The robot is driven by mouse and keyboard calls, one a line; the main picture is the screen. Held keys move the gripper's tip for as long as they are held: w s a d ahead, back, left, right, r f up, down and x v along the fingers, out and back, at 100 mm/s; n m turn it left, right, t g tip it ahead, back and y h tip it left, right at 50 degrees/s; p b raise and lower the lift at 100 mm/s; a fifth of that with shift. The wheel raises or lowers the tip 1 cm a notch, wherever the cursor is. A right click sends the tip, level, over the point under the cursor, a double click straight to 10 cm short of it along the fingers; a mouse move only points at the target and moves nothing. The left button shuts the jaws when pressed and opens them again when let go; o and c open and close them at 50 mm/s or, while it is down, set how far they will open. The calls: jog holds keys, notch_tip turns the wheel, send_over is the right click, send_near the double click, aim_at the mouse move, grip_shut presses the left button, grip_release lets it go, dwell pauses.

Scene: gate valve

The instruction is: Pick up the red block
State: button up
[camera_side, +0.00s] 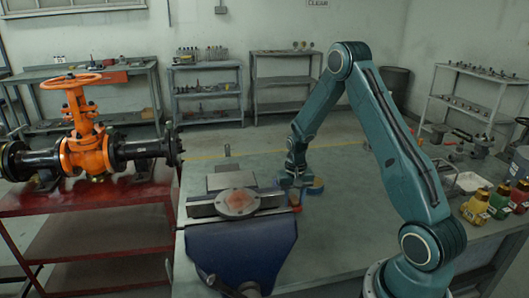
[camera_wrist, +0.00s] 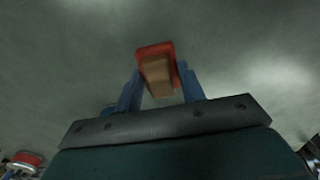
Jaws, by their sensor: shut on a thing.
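The red block (camera_wrist: 156,52) shows in the wrist view between the two blue fingers of my gripper (camera_wrist: 158,88). Its top edge and right side look red, and the face toward the camera looks brown. My gripper is shut on it. In the side view my gripper (camera_side: 295,182) points down low over the bench, just right of the vise.
A blue vise (camera_side: 240,245) with a round flange (camera_side: 238,202) on top stands left of my gripper. An orange gate valve (camera_side: 85,145) sits on a red table at left. Several coloured parts (camera_side: 477,204) stand at right.

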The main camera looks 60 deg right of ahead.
aim_at(292, 198)
notch_tip(292, 198, up, 19)
jog(key=shift+f, duration=0.2)
dwell(0.3)
dwell(0.4)
jog(key=shift+o, duration=1.1)
jog(key=shift+c, duration=0.6)
jog(key=w+a+r+n, duration=0.15)
jog(key=a+r, duration=0.25)
jog(key=a, duration=0.4)
jog(key=s+a+r+n, duration=0.1)
jog(key=a+r+n, duration=0.25)
jog(key=a, duration=0.55)
jog(key=s+a+r+n, duration=0.2)
jog(key=s+a+r, duration=0.1)
jog(key=a, duration=0.3)
jog(key=s+a+r+n, duration=0.2)
jog(key=s+a+r, duration=0.1)
jog(key=a, duration=0.4)
jog(key=shift+r, duration=0.75)
jog(key=shift+s, duration=0.1)
